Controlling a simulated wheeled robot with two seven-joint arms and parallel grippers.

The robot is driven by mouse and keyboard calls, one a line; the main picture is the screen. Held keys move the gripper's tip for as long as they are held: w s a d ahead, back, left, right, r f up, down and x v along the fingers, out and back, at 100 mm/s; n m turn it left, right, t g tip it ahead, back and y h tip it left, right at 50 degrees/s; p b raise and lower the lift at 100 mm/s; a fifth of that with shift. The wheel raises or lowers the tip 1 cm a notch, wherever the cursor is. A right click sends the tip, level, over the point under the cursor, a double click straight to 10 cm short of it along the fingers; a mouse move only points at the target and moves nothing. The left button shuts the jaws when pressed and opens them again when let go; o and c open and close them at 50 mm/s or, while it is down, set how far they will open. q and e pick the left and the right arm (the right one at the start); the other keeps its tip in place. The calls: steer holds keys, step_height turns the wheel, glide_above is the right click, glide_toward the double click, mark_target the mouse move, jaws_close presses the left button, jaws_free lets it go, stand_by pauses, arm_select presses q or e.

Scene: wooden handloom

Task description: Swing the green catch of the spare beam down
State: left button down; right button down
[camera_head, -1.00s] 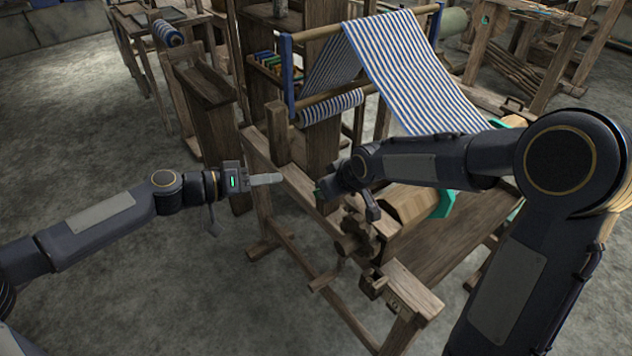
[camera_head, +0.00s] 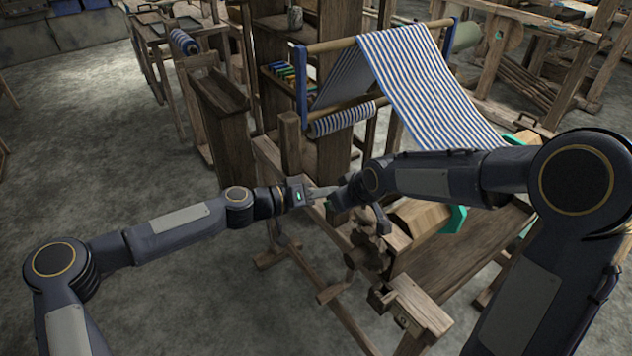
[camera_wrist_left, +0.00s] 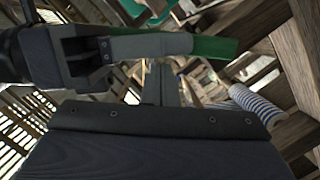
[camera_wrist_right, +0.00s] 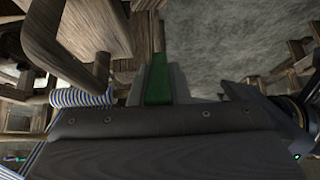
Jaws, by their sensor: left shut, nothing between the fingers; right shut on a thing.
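The green catch is a flat green bar, seen in the right wrist view (camera_wrist_right: 158,80) between the fingers of my right gripper (camera_wrist_right: 160,88). It also shows in the left wrist view (camera_wrist_left: 214,48), sticking out past the right gripper's grey fingers. My right gripper is shut on it at the front of the loom. My left gripper (camera_head: 322,191) is shut and empty, its tips close beside the right gripper in the head view. I cannot tell if the two touch. The grippers hide most of the catch in the head view, and I cannot make out the spare beam.
The wooden loom frame (camera_head: 330,290) stands below the grippers. A wooden roller (camera_head: 415,216) with a teal flange (camera_head: 455,220) lies right of them. Striped cloth (camera_head: 425,80) hangs behind, above a striped roll (camera_head: 342,119). Open floor (camera_head: 90,170) lies to the left.

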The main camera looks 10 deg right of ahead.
arm_select(q)
steer(key=shift+s+f, duration=0.15)
steer(key=shift+s, duration=0.05)
